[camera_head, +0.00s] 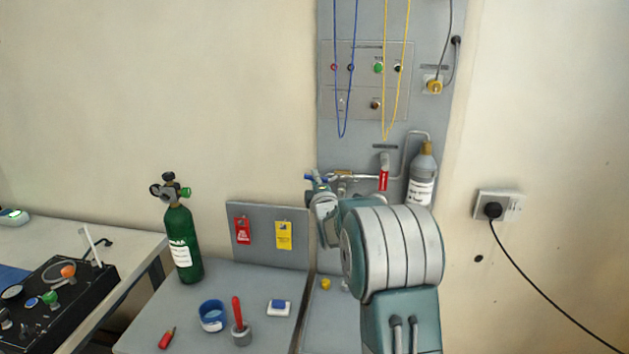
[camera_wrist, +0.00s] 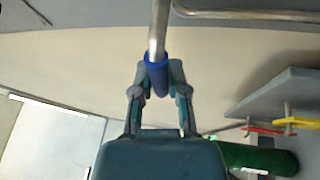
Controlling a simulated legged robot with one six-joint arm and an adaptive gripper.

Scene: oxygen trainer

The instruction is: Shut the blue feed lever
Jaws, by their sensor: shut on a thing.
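The blue feed lever (camera_wrist: 157,80) is a metal rod with a blue sleeve on its end, seen coming down from the top of the wrist view. My gripper (camera_wrist: 160,68) is shut on the blue sleeve, with one finger on each side of it. In the head view a bit of blue (camera_head: 310,177) shows at the left end of the pipework on the grey panel. My gripper (camera_head: 320,184) is there, and my arm hides part of the pipework behind it.
A red-handled valve (camera_head: 384,180) and a grey bottle (camera_head: 422,180) stand right of the lever. Blue cord (camera_head: 342,110) and yellow cord (camera_head: 388,110) hang above. A green cylinder (camera_head: 182,245) stands on the bench, left of a low board (camera_head: 262,218) with red and yellow tags.

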